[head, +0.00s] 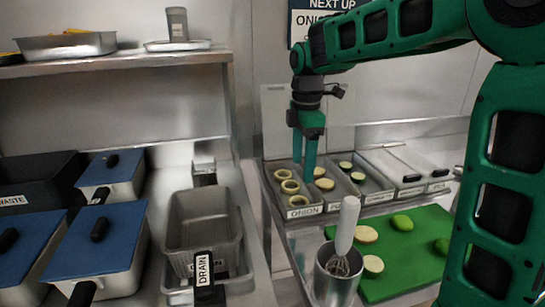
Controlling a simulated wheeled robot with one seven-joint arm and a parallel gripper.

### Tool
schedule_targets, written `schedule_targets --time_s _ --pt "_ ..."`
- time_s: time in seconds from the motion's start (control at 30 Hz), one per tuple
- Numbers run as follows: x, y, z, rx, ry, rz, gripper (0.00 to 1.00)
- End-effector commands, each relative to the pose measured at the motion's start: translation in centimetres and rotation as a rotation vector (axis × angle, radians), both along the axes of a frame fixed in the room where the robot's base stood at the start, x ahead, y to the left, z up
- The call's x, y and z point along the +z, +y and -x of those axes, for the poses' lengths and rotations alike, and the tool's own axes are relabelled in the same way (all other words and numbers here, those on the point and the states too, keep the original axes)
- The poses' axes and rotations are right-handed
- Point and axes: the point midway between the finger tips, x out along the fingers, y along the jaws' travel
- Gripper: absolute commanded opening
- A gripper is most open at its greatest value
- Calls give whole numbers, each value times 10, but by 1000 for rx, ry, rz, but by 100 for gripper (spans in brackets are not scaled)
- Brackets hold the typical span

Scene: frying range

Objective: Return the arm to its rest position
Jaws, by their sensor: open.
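My green arm reaches in from the right side of the head view, across the top, and bends down at the wrist. My gripper (309,165) points down at the row of labelled bins, by the border between the ONION bin (303,212) and the bin to its right. Its green fingers show nearly edge-on, with nothing visible held between them. Several onion rings (283,174) lie in the ONION bin. A pale round slice (324,184) lies in the bin beside it, close to the fingertips. Whether the fingertips touch anything is hard to tell.
A green board (425,262) with pale slices and green pieces lies in front of the bins. A metal pot (333,289) with a white-handled whisk (347,224) stands beside it. The DRAIN basket (203,218) and blue-lidded pans (98,240) are at left. A shelf (130,60) is upper left.

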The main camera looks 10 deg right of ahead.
Motion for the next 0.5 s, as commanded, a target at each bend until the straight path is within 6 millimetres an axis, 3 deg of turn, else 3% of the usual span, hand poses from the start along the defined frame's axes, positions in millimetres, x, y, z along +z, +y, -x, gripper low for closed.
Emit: schedule_targets --time_s 0.13,0.23,0.37,0.5 --pt "0 -13 10 -81 -1 0 69" --pt "-2 -41 33 -266 -2 -2 69" --pt "-11 -88 85 -643 -2 -3 69" --pt "-28 -130 150 -1078 0 -4 69"
